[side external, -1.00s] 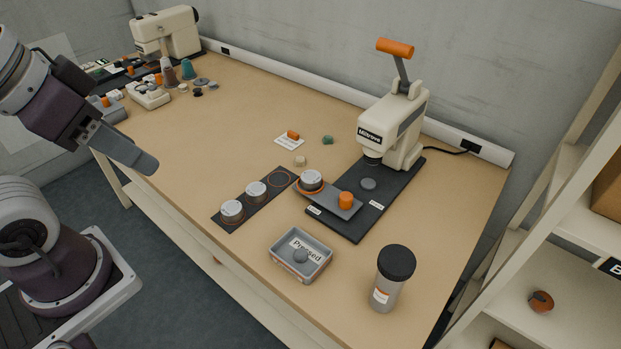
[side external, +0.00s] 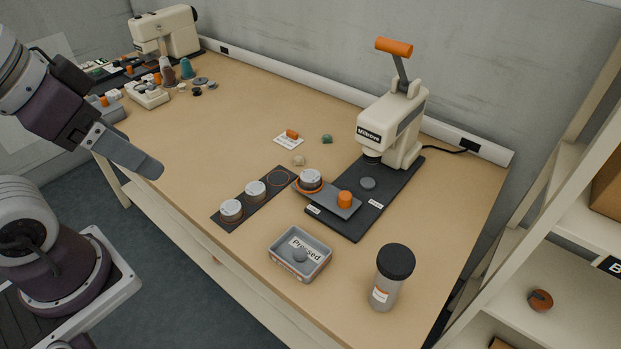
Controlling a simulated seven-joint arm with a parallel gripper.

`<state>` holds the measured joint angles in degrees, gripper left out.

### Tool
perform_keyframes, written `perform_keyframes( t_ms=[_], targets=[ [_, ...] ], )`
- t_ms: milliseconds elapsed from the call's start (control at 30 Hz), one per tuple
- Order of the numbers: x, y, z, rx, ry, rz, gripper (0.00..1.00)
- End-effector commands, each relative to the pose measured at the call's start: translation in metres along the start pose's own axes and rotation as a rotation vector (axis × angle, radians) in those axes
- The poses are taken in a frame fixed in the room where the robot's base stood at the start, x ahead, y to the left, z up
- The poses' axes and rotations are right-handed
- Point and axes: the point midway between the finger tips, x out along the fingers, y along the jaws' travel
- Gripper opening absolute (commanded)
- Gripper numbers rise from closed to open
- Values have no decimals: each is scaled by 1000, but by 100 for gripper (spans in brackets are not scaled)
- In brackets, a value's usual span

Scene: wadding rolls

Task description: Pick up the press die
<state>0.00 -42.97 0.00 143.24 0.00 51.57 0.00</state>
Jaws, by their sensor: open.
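Several objects could be the press die; I cannot tell which is meant. Two silver round pieces, a near one (side external: 231,210) and a middle one (side external: 255,191), sit on a dark strip (side external: 239,205) with an empty orange-ringed spot (side external: 278,178) at its far end. A third silver piece (side external: 310,180) sits in an orange ring at the left end of the press's grey slide plate, which has an orange knob (side external: 344,199). The cream hand press (side external: 393,127) stands behind. My gripper (side external: 148,166) is open and empty at the left, above the table's edge, well away from them.
A grey tray labelled Pressed (side external: 300,255) holds a small grey lump. A dark-lidded jar (side external: 389,280) stands at the front right. A sewing machine (side external: 166,32) and small items crowd the back left. The left middle of the table (side external: 215,130) is clear.

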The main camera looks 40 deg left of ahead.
Motion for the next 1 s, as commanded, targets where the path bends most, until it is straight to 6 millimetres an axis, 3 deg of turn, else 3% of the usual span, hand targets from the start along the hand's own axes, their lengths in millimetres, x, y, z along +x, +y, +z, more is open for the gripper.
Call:
perform_keyframes(
  t_ms=[233, 367, 467, 567, 667, 767, 800, 900, 1000],
  targets=[
    [3, 4, 0, -23, -38, 20, 72],
    [22, 35, -7, -192, -271, 158, 72],
    [42, 66, -28, -426, -508, 326, 72],
    [71, 88, -64, -710, -713, 500, 72],
    [117, 90, -110, -1041, -868, 668, 72],
    [183, 68, -149, -1410, -952, 815, 72],
    [214, 54, -158, -1560, -963, 861, 72],
    [289, 11, -163, -1904, -939, 937, 72],
    [345, -25, -148, -2157, -876, 963, 72]
  ],
)
